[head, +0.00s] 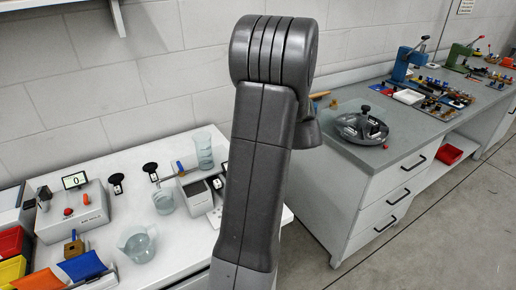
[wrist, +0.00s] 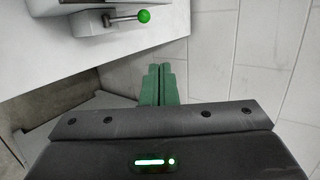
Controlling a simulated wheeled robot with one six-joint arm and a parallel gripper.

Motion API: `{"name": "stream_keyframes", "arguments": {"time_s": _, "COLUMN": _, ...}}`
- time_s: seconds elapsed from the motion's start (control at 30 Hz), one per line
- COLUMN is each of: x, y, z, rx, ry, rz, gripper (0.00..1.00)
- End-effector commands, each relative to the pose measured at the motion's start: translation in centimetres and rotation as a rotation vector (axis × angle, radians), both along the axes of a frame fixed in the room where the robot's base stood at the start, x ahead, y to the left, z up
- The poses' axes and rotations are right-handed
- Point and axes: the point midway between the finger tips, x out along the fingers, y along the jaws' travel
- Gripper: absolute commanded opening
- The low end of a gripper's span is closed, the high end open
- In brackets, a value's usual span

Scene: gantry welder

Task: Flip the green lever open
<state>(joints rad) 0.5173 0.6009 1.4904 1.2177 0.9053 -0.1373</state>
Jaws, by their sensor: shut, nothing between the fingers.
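The lever with its green ball knob (wrist: 144,16) shows at the top of the wrist view. Its thin metal rod runs left to a dark mount on a pale box (wrist: 85,18). The rod lies roughly level in that picture. My gripper (wrist: 160,68) is shut and empty, its green fingers side by side. The fingertips are below and a little right of the knob in the wrist view, clearly apart from it. In the head view I cannot make out the lever or the gripper; my arm covers the middle.
A white bench (head: 110,200) carries a glass jug (head: 137,243), a beaker (head: 203,150) and a control box with a red button (head: 68,211). Coloured bins (head: 12,243) stand at the left. A grey bench (head: 370,160) is at the right, with open floor before it.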

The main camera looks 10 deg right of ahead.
Motion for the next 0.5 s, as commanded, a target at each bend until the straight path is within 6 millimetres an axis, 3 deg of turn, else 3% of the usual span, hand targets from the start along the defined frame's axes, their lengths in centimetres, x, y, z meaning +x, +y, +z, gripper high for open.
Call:
{"name": "stream_keyframes", "arguments": {"time_s": 0.3, "x": -3.7, "y": -2.6, "z": 4.9, "rx": -0.003, "ry": -0.003, "rz": -0.002, "gripper": 0.00}}
{"name": "stream_keyframes", "arguments": {"time_s": 0.5, "x": -4.7, "y": -3.3, "z": 6.4, "rx": -0.001, "ry": -0.001, "rz": -0.002, "gripper": 0.00}}
